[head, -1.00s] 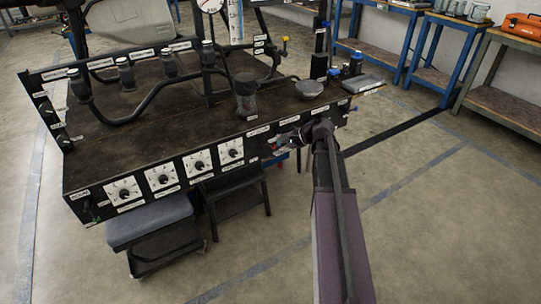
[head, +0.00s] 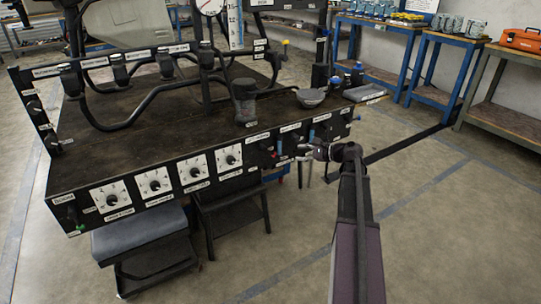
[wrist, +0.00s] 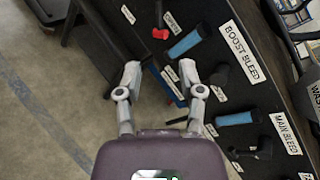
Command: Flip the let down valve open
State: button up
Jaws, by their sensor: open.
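My gripper (head: 312,151) is open in front of the right part of the black bench's front panel (head: 258,150). In the wrist view its two fingers (wrist: 160,75) are spread with nothing between them. Past the fingertips, the panel carries a blue handle (wrist: 185,43) by the "BOOST BLEED" label (wrist: 245,52) and another blue handle (wrist: 235,118) by the "MAIN BLEED" label (wrist: 285,133). A red knob (wrist: 160,33) and a black knob (wrist: 220,75) sit near them. I cannot read a let down label, so I cannot tell which control is that valve.
Four-sided white dials (head: 229,158) line the panel's left part. A padded stool (head: 138,234) and a dark step stool (head: 235,213) stand below the bench.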

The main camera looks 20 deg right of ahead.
aim_at(272, 153)
jog(key=shift+w+a, duration=0.1)
jog(key=b+x, duration=0.4)
jog(key=x, duration=0.9)
jog(key=shift+w+a+f, duration=0.15)
jog(key=shift+w+f, duration=0.05)
jog(key=shift+f, duration=0.05)
grip_shut()
